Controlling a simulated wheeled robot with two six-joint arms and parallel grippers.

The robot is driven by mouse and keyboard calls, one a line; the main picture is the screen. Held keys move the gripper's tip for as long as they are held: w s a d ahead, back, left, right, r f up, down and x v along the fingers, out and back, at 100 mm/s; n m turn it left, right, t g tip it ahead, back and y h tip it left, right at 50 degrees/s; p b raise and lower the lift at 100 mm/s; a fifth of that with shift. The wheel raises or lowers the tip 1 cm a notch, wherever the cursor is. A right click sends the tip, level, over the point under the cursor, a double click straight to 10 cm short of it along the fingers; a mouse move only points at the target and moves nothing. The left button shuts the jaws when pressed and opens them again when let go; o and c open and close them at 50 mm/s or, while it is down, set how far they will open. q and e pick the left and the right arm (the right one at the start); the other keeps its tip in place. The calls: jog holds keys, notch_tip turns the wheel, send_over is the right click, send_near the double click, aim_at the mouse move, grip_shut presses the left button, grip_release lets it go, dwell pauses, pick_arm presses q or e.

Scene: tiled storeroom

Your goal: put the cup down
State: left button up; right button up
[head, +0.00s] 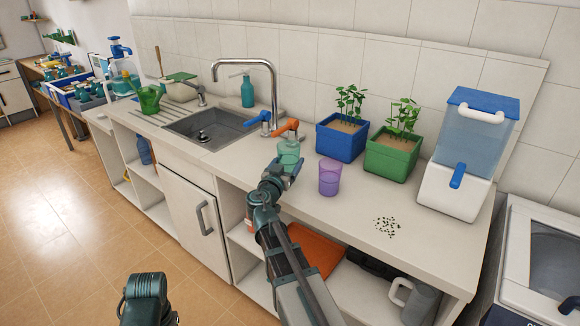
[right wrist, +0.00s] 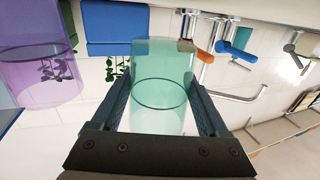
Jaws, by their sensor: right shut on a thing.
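A translucent green cup (head: 289,150) is in the grip of my right gripper (head: 280,172), over the counter (head: 350,212) between the sink and the purple cup. In the right wrist view the green cup (right wrist: 163,85) sits between the two dark fingers, which are shut on its sides. That view is turned over, with the counter's back wall things at the top. I cannot tell whether the cup's base touches the counter. A part of my left arm shows at the bottom left of the head view; its gripper is not in view.
A translucent purple cup (head: 329,177) stands close to the right of the green one. Behind are a blue planter (head: 341,139) and a green planter (head: 392,154). Blue and orange tap handles (head: 288,128) are just behind. Dark specks (head: 387,227) lie on the otherwise clear front right counter.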

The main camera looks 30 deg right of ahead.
aim_at(288, 167)
jog(key=shift+w+d, duration=0.1)
jog(key=shift+w, duration=0.25)
jog(key=shift+w+d+f+b, duration=0.6)
jog(key=shift+w+f+b, duration=0.15)
jog(key=shift+w, duration=0.1)
jog(key=shift+s+a+f+b, duration=0.1)
jog(key=shift+f+b, duration=0.85)
jog(key=shift+f, duration=0.15)
jog(key=o, duration=1.3)
jog(key=v, duration=1.4)
jog(key=shift+s+d, duration=0.15)
jog(key=shift+d, duration=0.05)
